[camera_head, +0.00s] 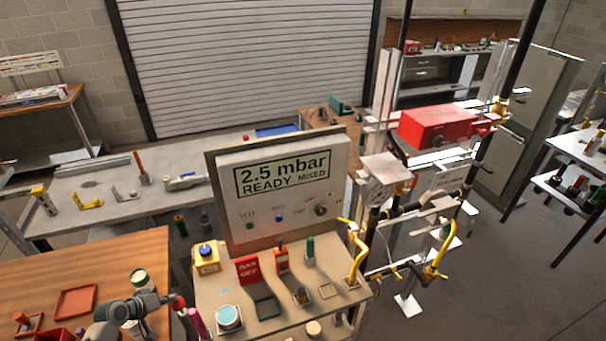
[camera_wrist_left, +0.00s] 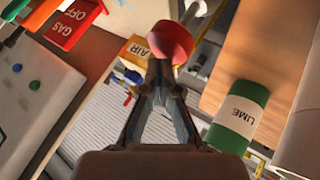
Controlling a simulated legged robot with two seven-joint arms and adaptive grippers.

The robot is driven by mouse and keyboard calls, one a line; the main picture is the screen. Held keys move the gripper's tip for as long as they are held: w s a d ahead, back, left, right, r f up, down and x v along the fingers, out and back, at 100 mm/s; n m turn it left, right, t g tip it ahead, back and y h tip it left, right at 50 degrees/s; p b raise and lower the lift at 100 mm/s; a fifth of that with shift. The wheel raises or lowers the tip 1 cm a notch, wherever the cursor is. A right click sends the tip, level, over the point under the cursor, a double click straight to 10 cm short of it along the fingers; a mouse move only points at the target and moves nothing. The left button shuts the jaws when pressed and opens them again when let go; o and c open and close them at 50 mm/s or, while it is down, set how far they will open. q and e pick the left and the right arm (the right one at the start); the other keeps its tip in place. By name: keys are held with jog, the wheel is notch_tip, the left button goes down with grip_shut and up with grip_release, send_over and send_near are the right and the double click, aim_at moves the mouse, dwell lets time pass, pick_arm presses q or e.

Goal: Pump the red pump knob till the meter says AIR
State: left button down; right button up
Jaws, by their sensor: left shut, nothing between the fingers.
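The meter (camera_head: 284,175) stands upright on the bench and reads "2.5 mbar READY MIXED". My left gripper (camera_head: 165,299) is shut and empty at the bench's left side. In the left wrist view, the shut fingertips (camera_wrist_left: 160,72) point at the round red pump knob (camera_wrist_left: 170,42), which sits at the end of a pale rod. The knob is at or just beyond the tips; I cannot tell whether they touch. In the head view a small red part (camera_head: 179,302) shows by the fingertips, mostly hidden. A yellow AIR label (camera_wrist_left: 138,50) is partly covered behind the knob. My right gripper is out of view.
The bench holds a red GAS OFF sign (camera_head: 248,270), a yellow box with blue knob (camera_head: 206,257) and a cyan-topped jar (camera_head: 229,318). A green LIME can (camera_wrist_left: 236,118) stands close to the gripper. Yellow-handled pipes (camera_head: 435,262) rise on the right.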

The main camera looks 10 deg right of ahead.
aim_at(173, 303)
pick_arm(q)
jog(key=shift+d+f, duration=0.1)
jog(key=shift+d+r, duration=0.15)
jog(key=shift+r, duration=0.15)
jog(key=shift+r+p, duration=0.4)
jog(key=shift+p, duration=0.15)
notch_tip(173, 303, up, 4)
jog(key=p, duration=0.3)
jog(key=shift+p, duration=0.4)
jog(key=shift+r+p, duration=0.5)
jog(key=shift+p, duration=0.05)
jog(key=shift+f, duration=0.1)
